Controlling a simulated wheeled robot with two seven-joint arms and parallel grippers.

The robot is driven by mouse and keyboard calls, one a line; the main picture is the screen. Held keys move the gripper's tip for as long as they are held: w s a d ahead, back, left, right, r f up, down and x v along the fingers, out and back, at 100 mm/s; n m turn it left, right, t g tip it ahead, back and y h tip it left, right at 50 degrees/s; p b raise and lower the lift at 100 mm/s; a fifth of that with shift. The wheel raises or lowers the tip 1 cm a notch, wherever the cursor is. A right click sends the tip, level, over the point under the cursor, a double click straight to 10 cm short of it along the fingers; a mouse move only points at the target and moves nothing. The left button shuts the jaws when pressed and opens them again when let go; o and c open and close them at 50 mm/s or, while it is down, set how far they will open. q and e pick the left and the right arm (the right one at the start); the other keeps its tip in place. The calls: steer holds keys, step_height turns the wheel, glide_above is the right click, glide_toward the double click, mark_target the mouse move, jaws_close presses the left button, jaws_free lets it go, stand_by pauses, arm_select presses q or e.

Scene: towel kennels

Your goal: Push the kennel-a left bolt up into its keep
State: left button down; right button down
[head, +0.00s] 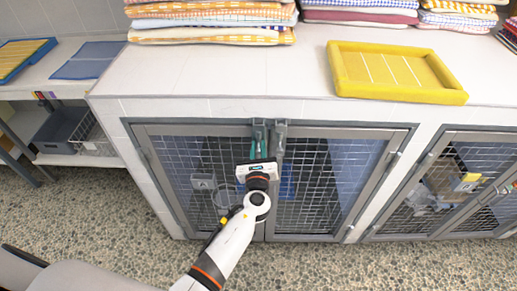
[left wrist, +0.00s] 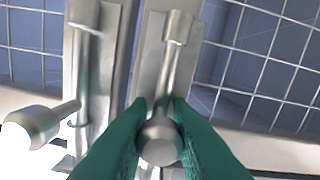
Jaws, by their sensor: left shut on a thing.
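Kennel-a (head: 190,185) is the two-door mesh cabinet under the counter in the head view. Its left bolt (head: 258,129) is at the top of the left door, beside the meeting line of the doors. My left gripper (head: 259,151) has its green fingers there. In the left wrist view its fingers (left wrist: 158,135) are shut around the round knob of the held bolt (left wrist: 170,75), a grey rod in a bracket. The other bolt (head: 279,130) stands beside it, untouched; its knob (left wrist: 32,127) sticks out in the left wrist view. The keep cannot be made out clearly.
The white counter (head: 220,75) overhangs the doors; folded towels (head: 210,22) and a yellow tray (head: 395,72) are on it. Another mesh kennel (head: 440,185) is at the right. Shelves with a grey bin (head: 62,130) are at the left. The pebbled floor (head: 110,215) in front is clear.

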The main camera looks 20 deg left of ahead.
arm_select(q)
steer(key=shift+r, duration=0.7)
steer(key=shift+w, duration=0.1)
steer(key=c, duration=1.3)
jaws_free()
steer(key=shift+c, duration=0.2)
steer(key=shift+f, duration=0.1)
steer(key=shift+s+d+f, duration=0.1)
steer(key=shift+s, duration=0.25)
steer(key=b+v, duration=0.1)
steer(key=v, duration=1)
steer(key=shift+s, duration=0.2)
